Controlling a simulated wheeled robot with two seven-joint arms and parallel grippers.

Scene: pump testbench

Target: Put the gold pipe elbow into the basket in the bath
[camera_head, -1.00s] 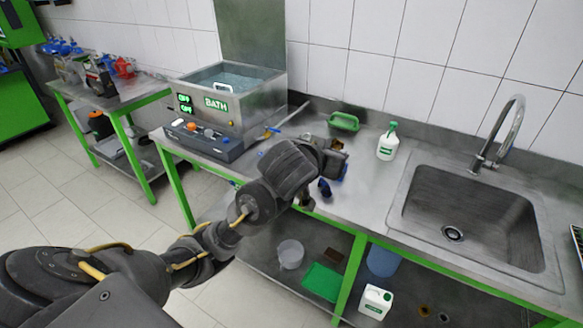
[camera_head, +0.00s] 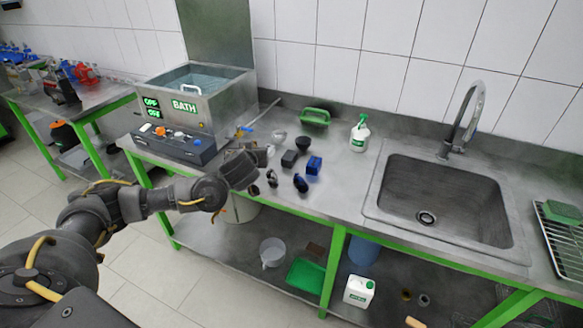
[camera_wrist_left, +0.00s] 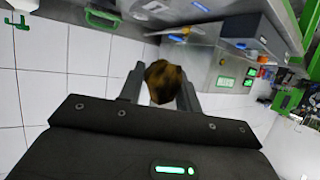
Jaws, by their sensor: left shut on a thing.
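The gold pipe elbow (camera_wrist_left: 163,82) shows brownish gold in the left wrist view, between the two fingers of my left gripper (camera_wrist_left: 160,76), which is shut on it. In the head view my left gripper (camera_head: 262,155) is over the bench, right of and lower than the bath, and the elbow cannot be made out there. The steel bath (camera_head: 215,124) stands at the bench's left end, open on top with water inside. A pale handle (camera_head: 192,89) shows at its front rim; the basket itself is hard to make out. My right gripper is not in view.
A control box (camera_head: 172,147) stands in front of the bath. Several black and blue parts, including a blue block (camera_head: 314,165), lie right of my gripper.

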